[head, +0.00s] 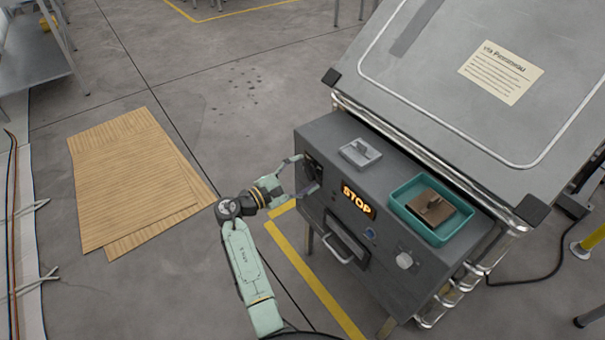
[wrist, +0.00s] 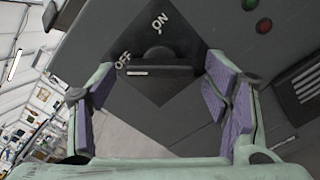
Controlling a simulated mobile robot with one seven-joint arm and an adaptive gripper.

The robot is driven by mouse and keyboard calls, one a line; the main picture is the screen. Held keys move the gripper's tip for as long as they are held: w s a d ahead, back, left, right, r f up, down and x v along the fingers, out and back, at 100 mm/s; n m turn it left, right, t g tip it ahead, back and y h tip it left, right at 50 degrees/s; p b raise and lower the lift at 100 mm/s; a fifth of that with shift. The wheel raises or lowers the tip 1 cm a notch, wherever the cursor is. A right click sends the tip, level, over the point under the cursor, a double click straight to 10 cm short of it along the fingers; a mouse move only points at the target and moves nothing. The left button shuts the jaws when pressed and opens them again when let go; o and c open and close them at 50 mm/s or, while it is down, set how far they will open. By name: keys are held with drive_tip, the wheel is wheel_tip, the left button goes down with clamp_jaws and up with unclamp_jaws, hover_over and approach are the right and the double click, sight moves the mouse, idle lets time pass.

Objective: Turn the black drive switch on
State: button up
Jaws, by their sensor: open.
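The black drive switch (wrist: 158,66) shows in the wrist view on a dark square plate marked OFF and ON. Its bar handle lies across the picture, and the white mark on its left end is by the word OFF. My gripper (wrist: 160,92) is open, with purple-padded fingers to the left and right of the switch. I see no finger closed on the handle. In the head view my gripper (head: 313,174) is at the left end of the grey cabinet's front, and its fingers partly hide the switch there.
The grey cabinet (head: 395,240) has a lit STOP sign (head: 358,201), a drawer handle (head: 338,250) and a white knob (head: 404,260). A teal tray (head: 462,232) with a brown block stands on top. Red (wrist: 263,26) and green lamps are right of the switch.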

drive_tip(key=shift+c, duration=0.4)
drive_tip(key=c, duration=1.1)
drive_tip(key=shift+f+m+b, duration=0.1)
drive_tip(key=shift+m+b, duration=0.2)
drive_tip(key=shift+b, duration=0.05)
drive_tip(key=m+b, duration=0.5)
drive_tip(key=b, duration=0.1)
drive_tip(key=m+b, duration=0.6)
drive_tip(key=b, duration=0.1)
drive_tip(key=m+b, duration=0.6)
drive_tip(key=shift+r, duration=0.35)
drive_tip(key=shift+r+m, duration=0.1)
drive_tip(key=shift+m, duration=0.2)
